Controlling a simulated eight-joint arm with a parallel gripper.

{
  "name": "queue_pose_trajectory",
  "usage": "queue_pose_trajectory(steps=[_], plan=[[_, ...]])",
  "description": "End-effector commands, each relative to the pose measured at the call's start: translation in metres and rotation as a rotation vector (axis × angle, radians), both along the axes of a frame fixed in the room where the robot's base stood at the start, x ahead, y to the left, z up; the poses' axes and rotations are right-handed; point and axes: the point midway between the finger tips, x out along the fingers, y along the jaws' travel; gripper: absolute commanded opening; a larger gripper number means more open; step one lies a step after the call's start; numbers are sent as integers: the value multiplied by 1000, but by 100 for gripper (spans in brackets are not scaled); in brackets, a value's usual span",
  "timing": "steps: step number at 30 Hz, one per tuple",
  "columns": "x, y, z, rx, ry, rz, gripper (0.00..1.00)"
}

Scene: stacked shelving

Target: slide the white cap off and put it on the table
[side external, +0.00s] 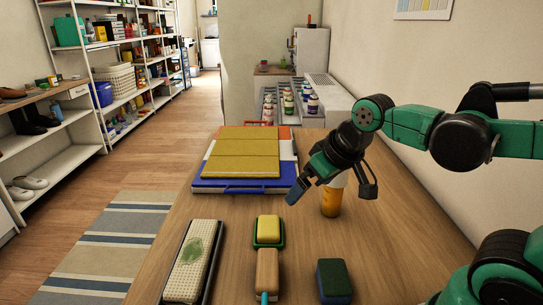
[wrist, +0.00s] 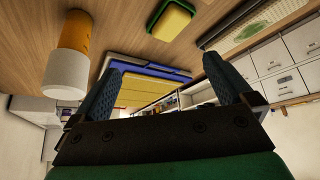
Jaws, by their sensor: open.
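An orange bottle (side external: 331,202) stands upright on the right side of the wooden table (side external: 385,250). Its white cap (side external: 341,180) is partly hidden behind my gripper in the side view. In the wrist view the white cap (wrist: 66,74) and the orange body (wrist: 76,33) show whole at the upper left. My gripper (side external: 331,192) is open and tilted above the table near the bottle. In the wrist view both fingers of my gripper (wrist: 160,76) are spread with nothing between them. The bottle lies outside the left finger there, not between the fingers.
A yellow sponge (side external: 268,230) in a green tray, a wooden-backed brush (side external: 267,270), a dark green-and-blue sponge (side external: 334,279) and a long pale board (side external: 193,262) lie at the front. Stacked folders (side external: 243,187) lie behind. The table right of the bottle is clear up to the wall.

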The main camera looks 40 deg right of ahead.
Motion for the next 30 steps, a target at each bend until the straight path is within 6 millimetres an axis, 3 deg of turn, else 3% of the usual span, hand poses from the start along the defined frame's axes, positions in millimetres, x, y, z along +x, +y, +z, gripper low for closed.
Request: queue_pose_trajectory(steps=[4, 9, 15, 22, 30], plan=[[20, -44, 14, 13, 164, -118, 100], [34, -97, 16, 60, 350, -233, 100], [37, -135, 11, 110, 471, -305, 100], [37, -146, 2, 128, 507, -324, 100], [37, -146, -32, 127, 506, -322, 100]])
